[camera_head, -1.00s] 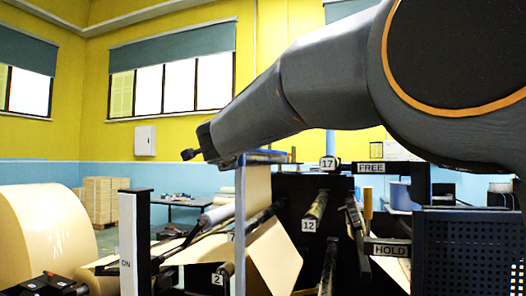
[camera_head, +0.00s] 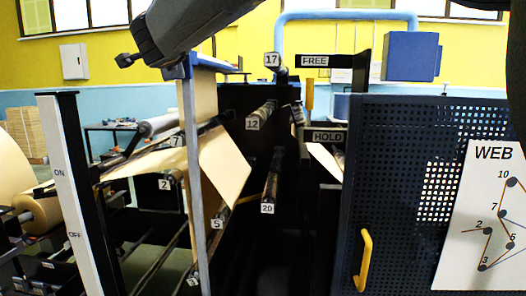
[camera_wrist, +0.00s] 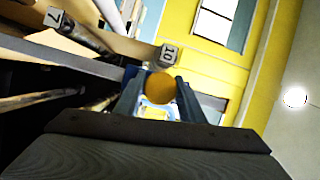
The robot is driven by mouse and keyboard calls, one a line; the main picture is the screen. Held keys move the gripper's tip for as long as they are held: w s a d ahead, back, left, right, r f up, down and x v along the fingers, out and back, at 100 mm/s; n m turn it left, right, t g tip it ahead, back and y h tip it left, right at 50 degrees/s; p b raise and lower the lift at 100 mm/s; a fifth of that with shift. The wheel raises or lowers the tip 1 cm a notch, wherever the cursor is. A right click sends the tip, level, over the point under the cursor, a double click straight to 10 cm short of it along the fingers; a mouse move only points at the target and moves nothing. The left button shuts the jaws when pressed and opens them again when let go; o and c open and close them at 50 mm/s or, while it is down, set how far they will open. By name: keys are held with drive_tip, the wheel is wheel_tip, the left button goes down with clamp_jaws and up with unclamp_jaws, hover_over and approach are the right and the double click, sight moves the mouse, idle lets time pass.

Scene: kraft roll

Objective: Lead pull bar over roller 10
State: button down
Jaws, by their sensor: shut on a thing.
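My gripper (camera_wrist: 150,98) is shut in the wrist view on a blue piece with an orange round end (camera_wrist: 160,88), which I take to be the pull bar. The roller 10 label (camera_wrist: 170,55) is just beyond it, slightly right; whether bar and roller touch is unclear. In the head view my arm reaches to the top of the grey upright, where a blue piece (camera_head: 178,69) shows; the jaws are hidden there. Kraft web (camera_head: 205,93) hangs below that place, and a wider sheet (camera_head: 226,160) slopes lower down. Roller 10 is not discernible in the head view.
Rollers 12 (camera_head: 263,115) and 20 (camera_head: 272,180) are right of the upright (camera_head: 191,160). An ON/OFF post (camera_head: 66,190) stands left, by the kraft roll (camera_head: 12,165). A perforated panel (camera_head: 400,190) with a yellow handle (camera_head: 365,258) and web chart (camera_head: 487,220) blocks the right.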

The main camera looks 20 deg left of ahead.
drive_tip(key=w+d+f+b, duration=0.1)
drive_tip(key=d+f+b, duration=0.5)
drive_tip(key=f+b, duration=0.5)
drive_tip(key=w+d+f+b, duration=0.2)
drive_tip(key=d+f+b, duration=0.5)
drive_tip(key=f+b, duration=0.5)
drive_tip(key=shift+w+d+f+b, duration=0.15)
drive_tip(key=shift+d+f+b, duration=0.05)
drive_tip(key=shift+b, duration=0.5)
